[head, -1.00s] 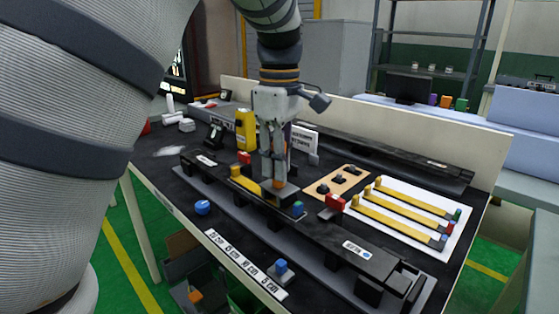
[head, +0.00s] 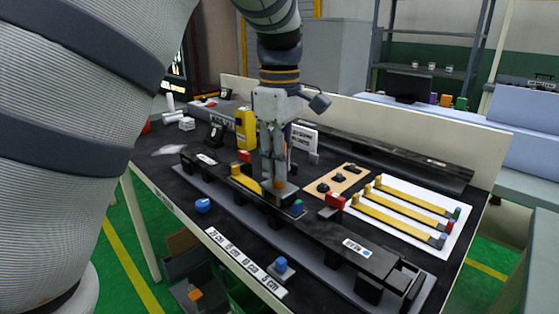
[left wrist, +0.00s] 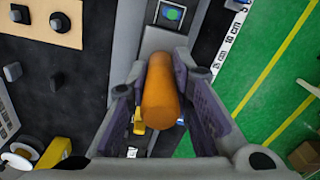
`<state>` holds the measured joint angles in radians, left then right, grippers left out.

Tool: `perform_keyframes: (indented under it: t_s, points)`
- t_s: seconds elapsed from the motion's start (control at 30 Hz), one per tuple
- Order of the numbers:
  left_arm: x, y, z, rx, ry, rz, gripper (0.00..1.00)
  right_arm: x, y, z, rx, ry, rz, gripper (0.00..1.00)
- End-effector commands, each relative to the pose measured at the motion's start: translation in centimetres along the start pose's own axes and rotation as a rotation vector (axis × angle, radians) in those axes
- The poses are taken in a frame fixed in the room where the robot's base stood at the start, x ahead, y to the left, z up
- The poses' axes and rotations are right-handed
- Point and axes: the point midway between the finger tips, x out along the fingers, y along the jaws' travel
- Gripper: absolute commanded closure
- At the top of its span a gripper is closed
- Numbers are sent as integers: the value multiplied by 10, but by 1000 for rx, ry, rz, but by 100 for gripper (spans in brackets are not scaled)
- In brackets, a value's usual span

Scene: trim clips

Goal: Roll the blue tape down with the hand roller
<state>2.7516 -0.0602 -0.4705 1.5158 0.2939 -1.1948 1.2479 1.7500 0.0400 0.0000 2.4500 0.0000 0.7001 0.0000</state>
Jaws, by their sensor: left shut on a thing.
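My left gripper (head: 275,186) is shut on an orange cylindrical grip (left wrist: 161,90), which I take to be the hand roller's handle. The left wrist view shows the grip between both fingers. The gripper points down over the long dark rail (head: 325,236), with a dark grey block (head: 287,192) just below its fingertips. I cannot tell whether that block is part of the roller. A blue-green piece (head: 298,207) sits on the rail just right of the gripper. I cannot make out the blue tape clearly. My right gripper is in neither view.
Yellow strips (head: 400,213) lie on a white sheet at the right, beside a tan board (head: 351,178) with black knobs. A printed length strip (head: 243,262) runs along the front edge. Blue pieces stand at the front (head: 281,264) and left (head: 203,205).

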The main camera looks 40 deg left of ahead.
Motion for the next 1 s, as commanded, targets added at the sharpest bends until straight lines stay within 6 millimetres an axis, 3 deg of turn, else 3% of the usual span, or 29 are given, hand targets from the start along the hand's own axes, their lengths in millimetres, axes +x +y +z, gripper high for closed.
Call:
perform_keyframes:
  t_s: [0.27, 1.0]
  points:
    - [4, 0, -2, -1, -1, -10, 100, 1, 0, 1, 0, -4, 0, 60]
    - [7, 9, -35, -2, -1, -17, 100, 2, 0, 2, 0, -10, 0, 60]
